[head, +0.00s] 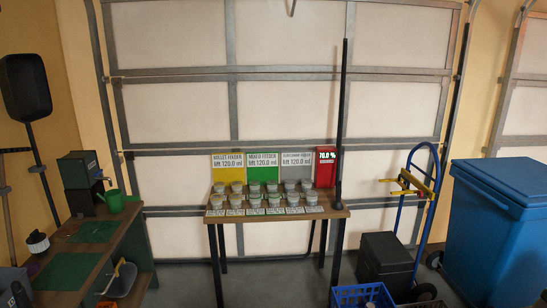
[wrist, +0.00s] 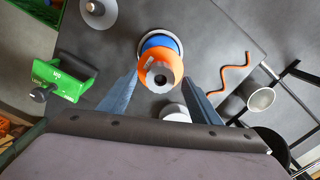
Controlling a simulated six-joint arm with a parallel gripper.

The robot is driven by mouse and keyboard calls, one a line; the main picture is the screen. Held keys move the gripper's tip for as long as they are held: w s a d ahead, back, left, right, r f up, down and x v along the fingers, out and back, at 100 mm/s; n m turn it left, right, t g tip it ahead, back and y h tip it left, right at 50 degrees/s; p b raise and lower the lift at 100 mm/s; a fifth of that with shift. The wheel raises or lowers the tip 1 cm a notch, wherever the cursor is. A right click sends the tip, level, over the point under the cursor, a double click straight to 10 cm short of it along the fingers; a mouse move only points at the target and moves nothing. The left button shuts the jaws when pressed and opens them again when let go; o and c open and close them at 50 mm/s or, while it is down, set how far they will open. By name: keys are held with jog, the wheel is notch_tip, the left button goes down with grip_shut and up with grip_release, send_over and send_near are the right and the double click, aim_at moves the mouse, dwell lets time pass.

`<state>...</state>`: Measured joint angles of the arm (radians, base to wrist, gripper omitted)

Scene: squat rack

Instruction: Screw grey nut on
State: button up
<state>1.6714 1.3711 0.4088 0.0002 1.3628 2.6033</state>
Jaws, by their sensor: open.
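In the wrist view, my gripper (wrist: 160,76) is open, with its two blue-grey fingers apart on either side of an orange and blue round part (wrist: 158,58). I cannot tell whether the fingers touch it. A grey ring with a dark hole (wrist: 161,78) shows at the near end of the orange part; it may be the grey nut, but I cannot be sure. My gripper does not show in the head view.
A green device with a black knob (wrist: 65,78) stands left on the dark grey table (wrist: 215,25). A wavy orange rod (wrist: 234,72) and a pale cup (wrist: 261,98) are at right. A white round piece (wrist: 175,112) sits near the right finger, partly hidden.

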jog(key=shift+r+p, duration=2.4)
jog(key=shift+r, duration=0.95)
